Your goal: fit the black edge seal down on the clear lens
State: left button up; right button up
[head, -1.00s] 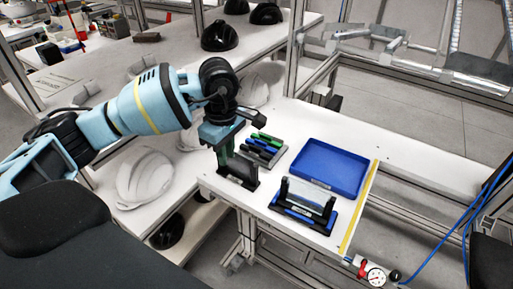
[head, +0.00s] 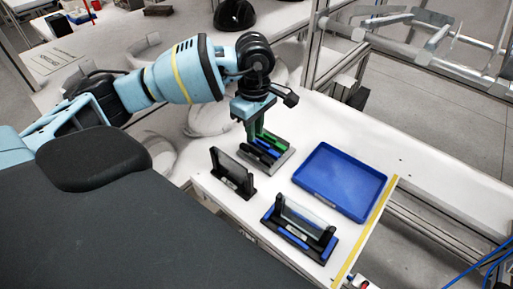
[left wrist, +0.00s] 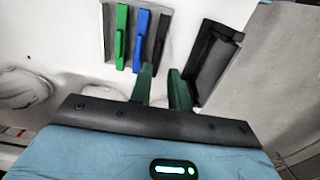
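A grey rack (head: 285,160) on the white table holds a green strip, a blue strip (left wrist: 142,42) and a black strip, which looks like the black edge seal (left wrist: 160,38). My left gripper (head: 257,138) points down over this rack. In the left wrist view its two green fingers (left wrist: 161,72) stand apart, empty, with the black strip just ahead of the gap. A clear lens (head: 305,215) stands upright in a black stand with blue parts (head: 289,234) at the front right. A second black stand (head: 232,176) holds a greyish plate near the left edge. My right gripper is not in view.
An empty blue tray (head: 340,180) lies right of the rack. A yellow strip (head: 365,235) marks the table's right edge. White helmet shells (head: 208,118) sit on the lower bench at left, and a black shell (head: 235,14) is at the back.

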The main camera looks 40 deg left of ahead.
aim_at(256, 149)
pick_arm(q)
jog(key=shift+w+f, duration=0.15)
jog(key=shift+f, duration=0.9)
notch_tip(256, 149, down, 5)
jog(key=shift+r+p, duration=0.15)
jog(key=shift+p, duration=0.15)
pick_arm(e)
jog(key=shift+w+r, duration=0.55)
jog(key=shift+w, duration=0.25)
pick_arm(q)
jog(key=shift+c, duration=0.5)
grip_shut()
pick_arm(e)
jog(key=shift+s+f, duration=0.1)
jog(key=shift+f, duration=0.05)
